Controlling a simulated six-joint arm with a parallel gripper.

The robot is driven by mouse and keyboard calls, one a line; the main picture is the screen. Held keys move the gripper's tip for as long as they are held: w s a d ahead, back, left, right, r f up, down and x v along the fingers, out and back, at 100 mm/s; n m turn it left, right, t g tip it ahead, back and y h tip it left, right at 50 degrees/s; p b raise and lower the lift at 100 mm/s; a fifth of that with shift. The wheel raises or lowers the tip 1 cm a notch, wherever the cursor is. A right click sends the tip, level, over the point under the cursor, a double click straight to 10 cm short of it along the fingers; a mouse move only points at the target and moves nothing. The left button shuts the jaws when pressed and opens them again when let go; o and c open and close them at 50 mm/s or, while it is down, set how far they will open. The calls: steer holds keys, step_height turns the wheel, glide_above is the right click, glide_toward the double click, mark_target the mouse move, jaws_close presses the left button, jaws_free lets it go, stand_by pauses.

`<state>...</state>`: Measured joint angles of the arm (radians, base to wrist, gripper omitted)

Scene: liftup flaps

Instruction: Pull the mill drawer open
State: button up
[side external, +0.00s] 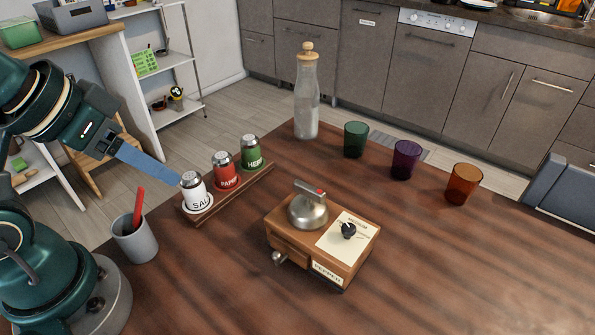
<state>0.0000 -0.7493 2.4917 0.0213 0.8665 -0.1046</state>
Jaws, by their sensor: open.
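The wooden mill (358,262) stands on the table, with a metal dome and a crank with a red grip on top. Its drawer (297,256) is on the front-left face and looks shut, with a round metal knob (279,258) sticking out. A "PEPPER" label is beside the drawer. My gripper (172,178), with blue fingers, is open at the left, just beside the salt shaker (195,188) and well away from the mill. The gap between its fingers is hard to see from this side.
Red (226,173) and green (251,153) shakers stand with the salt on a wooden rack (232,191). A grey cup (135,240) holds a red-handled item. A bottle (306,100) and green, purple and orange glasses stand behind. The table right and front of the mill is clear.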

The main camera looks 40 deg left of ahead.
steer(key=w+n, duration=0.1)
steer(key=w, duration=0.2)
steer(key=m+g+h, duration=0.1)
steer(key=m+g, duration=0.1)
steer(key=m, duration=0.2)
glide_above(275, 254)
steer(key=s, duration=0.2)
step_height(275, 254, down, 8)
steer(key=shift+a+f, duration=0.25)
steer(key=shift+f, duration=0.3)
steer(key=shift+x, duration=2.3)
steer(key=shift+w, duration=0.1)
steer(key=shift+r, duration=0.1)
jaws_close()
